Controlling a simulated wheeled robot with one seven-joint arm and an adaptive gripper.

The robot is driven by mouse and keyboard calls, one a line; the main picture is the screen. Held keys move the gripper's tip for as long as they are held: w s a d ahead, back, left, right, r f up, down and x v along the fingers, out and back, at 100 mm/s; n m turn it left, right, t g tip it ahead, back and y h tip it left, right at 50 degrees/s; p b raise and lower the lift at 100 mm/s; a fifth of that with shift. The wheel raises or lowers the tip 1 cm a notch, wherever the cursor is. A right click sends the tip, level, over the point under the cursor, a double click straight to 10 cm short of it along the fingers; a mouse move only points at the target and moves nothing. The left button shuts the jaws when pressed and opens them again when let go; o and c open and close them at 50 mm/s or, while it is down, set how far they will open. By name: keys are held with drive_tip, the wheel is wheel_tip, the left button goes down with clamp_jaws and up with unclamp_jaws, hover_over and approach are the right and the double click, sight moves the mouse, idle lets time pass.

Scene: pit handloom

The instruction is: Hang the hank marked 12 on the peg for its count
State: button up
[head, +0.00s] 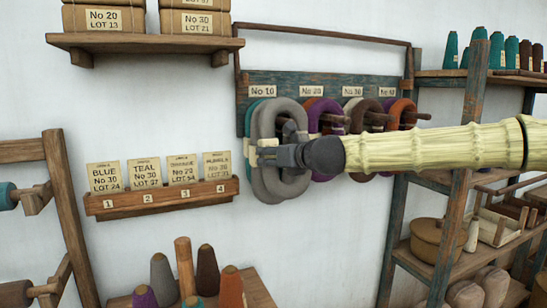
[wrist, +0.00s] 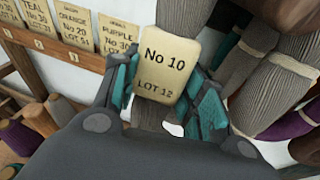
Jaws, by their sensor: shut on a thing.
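My gripper (head: 268,156) is shut on a thick grey hank (head: 291,187). A cream tag (wrist: 165,66) reading No 10, LOT 12 shows between the fingers in the wrist view. The hank hangs upright as a long loop in front of the left end of the teal peg board (head: 325,82). A teal hank (head: 251,119) shows behind the grey one under No 10. I cannot tell whether a peg passes through the grey loop.
Purple (head: 315,110), brown (head: 362,112) and orange (head: 401,112) hanks hang to the right, close by. A card rack (head: 165,199) is on the wall to the left. A shelf with boxes (head: 145,41) is above left. Cones stand below; a shelving frame (head: 462,160) stands right.

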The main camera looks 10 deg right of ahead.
drive_tip(key=shift+w+f+b, duration=0.25)
drive_tip(key=shift+f+b, duration=0.25)
drive_tip(key=shift+f, duration=0.1)
drive_tip(key=shift+a+f, duration=0.1)
drive_tip(key=shift+f, duration=0.1)
